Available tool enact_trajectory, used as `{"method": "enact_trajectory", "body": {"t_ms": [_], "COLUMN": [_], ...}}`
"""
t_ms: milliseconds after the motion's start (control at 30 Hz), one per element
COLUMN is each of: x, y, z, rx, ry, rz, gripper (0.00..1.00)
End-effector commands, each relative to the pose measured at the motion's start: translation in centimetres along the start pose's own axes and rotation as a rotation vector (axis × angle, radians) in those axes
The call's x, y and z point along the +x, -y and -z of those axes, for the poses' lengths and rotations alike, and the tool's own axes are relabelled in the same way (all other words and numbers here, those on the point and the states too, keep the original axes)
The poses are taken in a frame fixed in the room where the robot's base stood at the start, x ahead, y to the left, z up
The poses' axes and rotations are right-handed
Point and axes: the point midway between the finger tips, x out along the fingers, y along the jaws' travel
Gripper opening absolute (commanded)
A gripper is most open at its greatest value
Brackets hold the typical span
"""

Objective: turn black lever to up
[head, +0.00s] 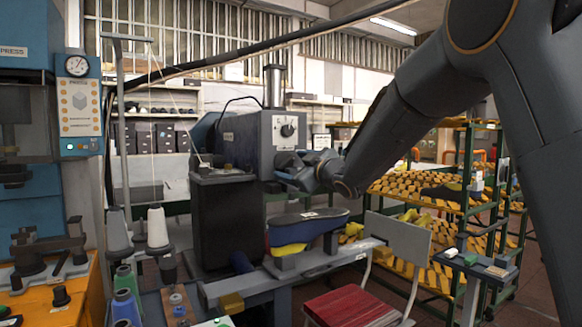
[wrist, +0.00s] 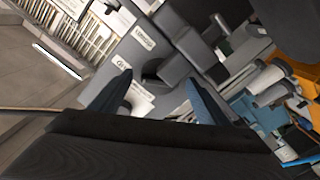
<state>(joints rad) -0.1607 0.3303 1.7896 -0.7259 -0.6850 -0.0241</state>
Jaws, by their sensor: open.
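The grey machine (head: 245,140) stands in the middle of the head view. On its front is a white dial plate with a small black lever (head: 288,130); its exact angle is too small to tell. My gripper (head: 284,168) is just below the dial, close to the machine's front. In the wrist view my gripper (wrist: 158,88) has its two fingers spread apart with nothing held between them. The grey machine face (wrist: 125,50) with labels and part of a white plate (wrist: 140,100) lie beyond the fingers. I cannot clearly make out the lever there.
A blue press (head: 30,130) with a gauge stands at the left. Thread cones (head: 157,228) stand in front of the machine. A dark shoe last (head: 308,225) sits below my gripper. A red seat (head: 350,305) and racks of yellow lasts (head: 412,188) are at the right.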

Motion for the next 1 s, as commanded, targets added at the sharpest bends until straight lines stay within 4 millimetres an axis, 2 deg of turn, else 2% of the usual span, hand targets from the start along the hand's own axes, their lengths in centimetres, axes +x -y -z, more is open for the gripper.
{"method": "enact_trajectory", "body": {"t_ms": [200,400,567,867,967,1000], "x": [-3.5,-6.0,-6.7,-6.8,-7.3,-7.8], "y": [-0.1,-0.1,0.0,0.0,0.0,0.1], "z": [0.0,0.0,0.0,-0.1,-1.6,-2.9], "rx": [-0.001,-0.001,0.0,0.002,0.025,0.044], "ry": [0.0,-0.001,-0.001,0.004,0.054,0.095], "rz": [-0.002,-0.002,-0.001,-0.001,-0.013,-0.022], "gripper": [0.69,0.69,0.69,0.69,0.69,0.69]}}
